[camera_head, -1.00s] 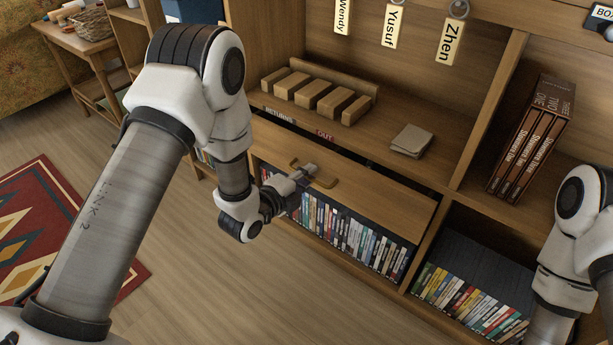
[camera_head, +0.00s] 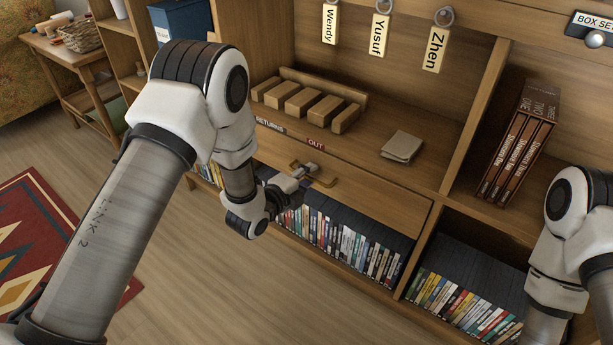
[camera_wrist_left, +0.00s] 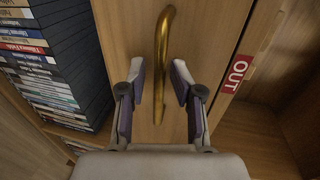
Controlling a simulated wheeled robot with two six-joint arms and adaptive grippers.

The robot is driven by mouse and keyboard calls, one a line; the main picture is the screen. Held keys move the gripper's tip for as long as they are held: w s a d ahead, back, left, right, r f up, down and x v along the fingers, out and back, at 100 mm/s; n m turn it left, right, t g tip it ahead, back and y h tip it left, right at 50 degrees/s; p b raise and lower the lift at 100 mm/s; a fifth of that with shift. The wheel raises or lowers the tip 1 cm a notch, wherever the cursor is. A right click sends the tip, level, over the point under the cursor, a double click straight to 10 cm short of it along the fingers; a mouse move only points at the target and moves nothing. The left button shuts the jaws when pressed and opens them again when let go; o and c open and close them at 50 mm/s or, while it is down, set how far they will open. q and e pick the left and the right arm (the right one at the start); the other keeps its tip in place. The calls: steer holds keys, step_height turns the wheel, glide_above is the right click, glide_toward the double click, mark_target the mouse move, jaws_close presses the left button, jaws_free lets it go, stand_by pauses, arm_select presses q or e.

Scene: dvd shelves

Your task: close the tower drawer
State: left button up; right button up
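The wooden drawer (camera_head: 385,198) is under the shelf edge with the RETURNS and OUT labels, above a row of discs. Its front looks about flush with the cabinet in the head view, with no wide gap along its top. Its curved brass handle (camera_head: 322,180) also shows in the wrist view (camera_wrist_left: 161,50). My left gripper (camera_head: 304,171) is at the drawer front by the handle. In the wrist view its two fingers (camera_wrist_left: 160,82) are apart, one on each side of the handle; contact cannot be told. My right arm shows at the right edge, its gripper out of frame.
Disc cases (camera_head: 345,235) fill the shelf below the drawer. A box set (camera_head: 518,140) stands right. Name tags (camera_head: 380,35) hang above. The floor (camera_head: 240,300) in front is clear.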

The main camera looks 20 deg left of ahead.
arm_select(q)
steer(key=v, duration=1.2)
steer(key=shift+d, duration=0.1)
